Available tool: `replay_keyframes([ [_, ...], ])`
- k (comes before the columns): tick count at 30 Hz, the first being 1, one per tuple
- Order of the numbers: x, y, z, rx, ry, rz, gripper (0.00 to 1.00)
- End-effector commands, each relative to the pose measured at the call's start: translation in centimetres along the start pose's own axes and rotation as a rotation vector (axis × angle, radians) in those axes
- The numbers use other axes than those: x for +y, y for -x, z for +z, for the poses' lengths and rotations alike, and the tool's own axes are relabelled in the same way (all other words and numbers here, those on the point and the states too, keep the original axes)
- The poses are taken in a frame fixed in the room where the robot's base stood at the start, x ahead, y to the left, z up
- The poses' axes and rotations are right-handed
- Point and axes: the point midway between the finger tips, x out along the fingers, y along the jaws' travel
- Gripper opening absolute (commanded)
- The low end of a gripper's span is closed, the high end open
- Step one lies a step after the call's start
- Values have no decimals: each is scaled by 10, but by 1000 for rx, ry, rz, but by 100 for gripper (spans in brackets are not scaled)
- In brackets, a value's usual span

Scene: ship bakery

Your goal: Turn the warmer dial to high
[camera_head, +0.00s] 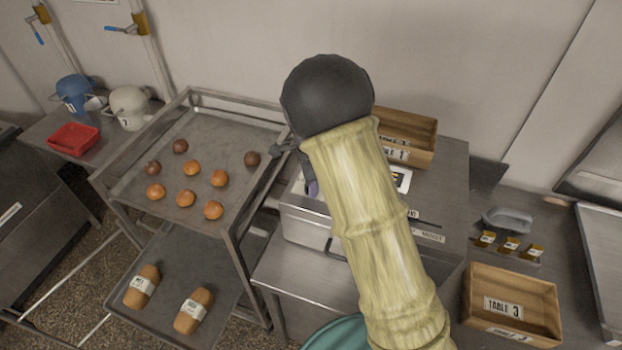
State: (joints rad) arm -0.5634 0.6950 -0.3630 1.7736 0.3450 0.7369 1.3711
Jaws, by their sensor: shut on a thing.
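The warmer (302,228) looks like a low metal box on the steel counter, right of the tray rack. My arm covers much of its top and front. A white panel with dark marks (403,180) and small label strips show to the right of my arm. My gripper (306,178) is only partly in view, as dark parts beside the arm at the warmer's top left edge. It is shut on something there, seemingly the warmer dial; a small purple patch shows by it. The dial's setting is hidden.
A rack (120,190) with several round buns and two labelled loaves stands close on the left. A Table 3 crate (545,290) sits at the right. A teal rounded thing (335,335) is at the bottom edge.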

Motion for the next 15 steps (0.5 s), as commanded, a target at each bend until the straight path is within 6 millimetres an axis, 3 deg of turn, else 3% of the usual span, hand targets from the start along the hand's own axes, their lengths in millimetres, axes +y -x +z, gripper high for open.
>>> replay_keyframes([
  [15,-2,2,1,-2,-61,-7,11],
])
